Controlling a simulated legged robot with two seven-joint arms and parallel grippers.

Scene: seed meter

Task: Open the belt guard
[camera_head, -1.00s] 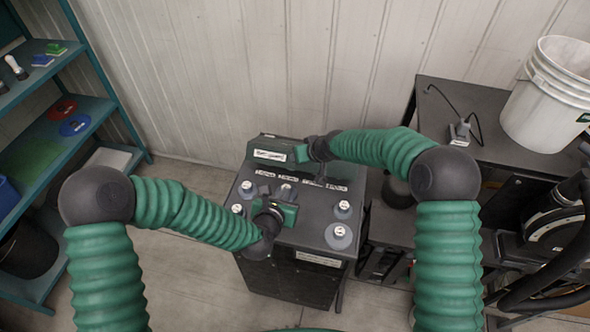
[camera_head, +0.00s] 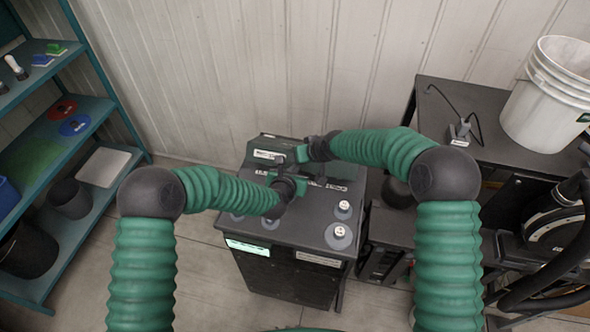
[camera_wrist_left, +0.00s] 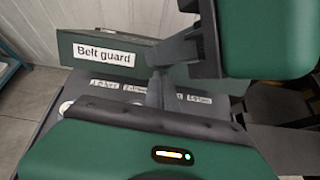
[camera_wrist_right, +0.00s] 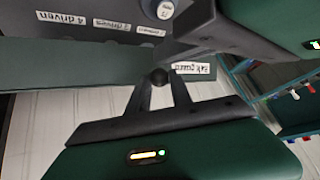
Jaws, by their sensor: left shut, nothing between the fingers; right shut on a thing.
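The belt guard (camera_head: 262,150) is a dark green cover with a white label along the back edge of the dark machine top (camera_head: 312,229). Its label reads "Belt guard" in the left wrist view (camera_wrist_left: 104,55). My right gripper (camera_head: 305,152) is shut on a small dark round knob (camera_wrist_right: 160,76) at the guard; the label is close beside the knob in the right wrist view. My left gripper (camera_head: 279,163) is shut and empty, in front of the guard and just left of the right gripper. Its fingers (camera_wrist_left: 157,82) hide part of the guard's face. Whether the guard has swung is unclear.
White-capped round knobs (camera_head: 343,208) stand on the machine top, some hidden by my left arm. A green-lit panel (camera_head: 248,247) is on its front. A shelf (camera_head: 90,120) stands left; a dark table with a white bucket (camera_head: 545,100) stands right.

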